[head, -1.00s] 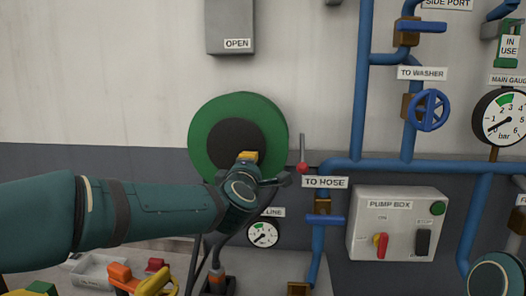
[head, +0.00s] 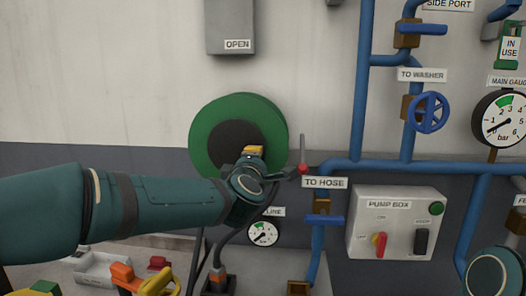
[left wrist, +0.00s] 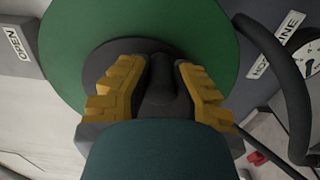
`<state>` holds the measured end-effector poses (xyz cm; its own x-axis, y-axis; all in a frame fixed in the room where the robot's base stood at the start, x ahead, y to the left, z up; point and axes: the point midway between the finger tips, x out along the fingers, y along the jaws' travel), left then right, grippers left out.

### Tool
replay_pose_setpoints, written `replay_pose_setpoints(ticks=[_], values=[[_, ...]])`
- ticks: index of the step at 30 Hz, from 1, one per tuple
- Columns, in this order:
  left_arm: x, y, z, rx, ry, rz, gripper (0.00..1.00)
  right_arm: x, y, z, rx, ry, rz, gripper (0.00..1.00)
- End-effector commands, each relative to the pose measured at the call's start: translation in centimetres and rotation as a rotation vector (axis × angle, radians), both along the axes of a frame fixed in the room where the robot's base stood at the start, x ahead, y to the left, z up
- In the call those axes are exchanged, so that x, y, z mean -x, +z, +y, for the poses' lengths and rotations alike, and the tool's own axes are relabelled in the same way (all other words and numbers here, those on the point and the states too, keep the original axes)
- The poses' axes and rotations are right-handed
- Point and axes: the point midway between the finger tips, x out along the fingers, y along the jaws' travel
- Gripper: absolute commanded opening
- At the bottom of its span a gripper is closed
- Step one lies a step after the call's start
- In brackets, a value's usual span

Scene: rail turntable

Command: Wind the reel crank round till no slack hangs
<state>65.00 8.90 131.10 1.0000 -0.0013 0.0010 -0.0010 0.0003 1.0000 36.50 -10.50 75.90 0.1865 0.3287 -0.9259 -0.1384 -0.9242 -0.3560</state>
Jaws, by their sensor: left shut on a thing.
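The green reel (head: 205,135) with a dark round hub is mounted on the wall left of centre in the head view. It fills the top of the left wrist view (left wrist: 215,35). My left gripper (head: 254,150), with yellow finger pads, is in front of the hub. In the left wrist view its fingers (left wrist: 155,85) are shut on the dark crank handle (left wrist: 163,98). The rest of the crank is mostly hidden. A black hose (head: 228,236) hangs in a curve below my wrist, and it shows at the right of the left wrist view (left wrist: 283,75). My right gripper is out of view.
A thin lever with a red knob (head: 303,168) stands just right of my left wrist. Blue pipes (head: 363,90), a pump box (head: 398,228) and a line gauge (head: 263,233) are on the wall. A tray (head: 100,270) and coloured fittings (head: 155,280) are below my left arm.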

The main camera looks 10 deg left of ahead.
Motion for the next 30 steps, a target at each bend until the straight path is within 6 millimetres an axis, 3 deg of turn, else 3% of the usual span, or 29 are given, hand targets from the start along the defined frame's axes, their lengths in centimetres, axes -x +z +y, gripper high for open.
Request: replay_pose_setpoints(ticks=[30], values=[[0.0,2.0,-0.4,0.000,-0.001,-0.002,0.00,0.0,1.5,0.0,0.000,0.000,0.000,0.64]])
